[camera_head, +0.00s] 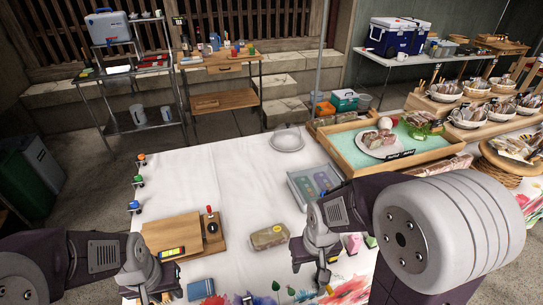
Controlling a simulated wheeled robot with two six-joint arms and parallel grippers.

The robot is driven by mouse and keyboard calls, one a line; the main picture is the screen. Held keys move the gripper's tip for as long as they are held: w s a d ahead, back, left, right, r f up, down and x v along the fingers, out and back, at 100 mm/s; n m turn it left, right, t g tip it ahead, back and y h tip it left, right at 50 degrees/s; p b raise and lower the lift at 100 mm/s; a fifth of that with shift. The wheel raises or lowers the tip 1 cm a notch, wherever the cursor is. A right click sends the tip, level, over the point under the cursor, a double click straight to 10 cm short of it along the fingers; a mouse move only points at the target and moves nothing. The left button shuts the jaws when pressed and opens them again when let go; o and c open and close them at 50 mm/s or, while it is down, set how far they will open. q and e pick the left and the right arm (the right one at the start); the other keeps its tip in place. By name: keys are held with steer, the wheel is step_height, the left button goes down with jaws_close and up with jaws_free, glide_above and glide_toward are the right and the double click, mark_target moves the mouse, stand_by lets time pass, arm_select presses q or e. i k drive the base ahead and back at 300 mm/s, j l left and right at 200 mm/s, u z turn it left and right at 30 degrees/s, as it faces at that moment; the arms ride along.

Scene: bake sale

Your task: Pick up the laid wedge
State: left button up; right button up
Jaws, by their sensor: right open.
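Pinkish-brown pieces that look like cake wedges (377,138) lie on a white plate (362,147) in a wooden-sided tray (345,160) at the upper right of the table; which one is the laid wedge I cannot tell. My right gripper (323,281) points down over the near part of the table, well short of the plate. It is open, and no held thing shows. My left gripper (160,296) is at the bottom left, over the table's near edge; its fingers are partly cut off, so its opening is unclear.
A brown wrapped loaf-like item (269,237) lies mid-table, beside a wooden board (173,235). An empty white plate (287,140) stands at the far edge. A grey flat box (307,184) sits before the tray. Bowls of wrapped goods (467,118) stand right. The white cloth's middle is clear.

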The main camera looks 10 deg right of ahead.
mark_target(274, 235)
steer(key=l+u, duration=0.25)
steer(key=u, duration=0.15)
steer(key=l+u, duration=0.4)
steer(key=k+l+u, duration=0.1)
steer(key=u, duration=0.3)
